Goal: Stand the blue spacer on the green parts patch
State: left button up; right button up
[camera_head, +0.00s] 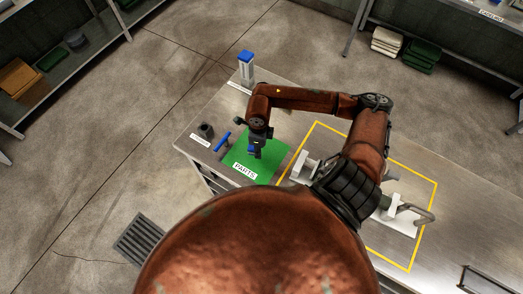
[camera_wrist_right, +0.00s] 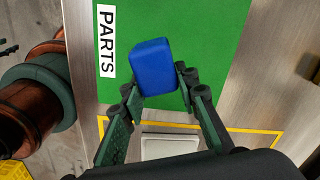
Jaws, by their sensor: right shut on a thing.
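The blue spacer (camera_wrist_right: 153,67) is a rounded block between the fingertips of my right gripper (camera_wrist_right: 158,84), which is shut on it. In the head view the right gripper (camera_head: 255,141) points down over the green parts patch (camera_head: 271,158), with the blue spacer (camera_head: 253,153) at its tips. The patch also shows in the wrist view (camera_wrist_right: 205,35), behind the spacer, with a white PARTS label. I cannot tell whether the spacer touches the patch. My left gripper is not in view.
A blue-handled item (camera_head: 223,141) and a dark cup-like part (camera_head: 205,131) lie left of the patch. A blue-topped grey block (camera_head: 246,68) stands at the bench's back corner. A yellow outline (camera_head: 409,270) holds white fixtures (camera_head: 398,216) on the right.

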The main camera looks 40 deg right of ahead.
jog(key=shift+w+d+f, duration=0.1)
jog(key=shift+d+f, duration=0.45)
jog(key=shift+f, duration=0.2)
jog(key=shift+d+f+p, duration=0.1)
jog(key=shift+f+p, duration=0.3)
jog(key=shift+f, duration=1.25)
jog(key=shift+f, duration=0.15)
jog(key=o, duration=1.1)
jog(key=shift+o, duration=0.2)
notch_tip(320, 180, up, 12)
jog(key=b, duration=0.1)
jog(key=shift+r, duration=0.2)
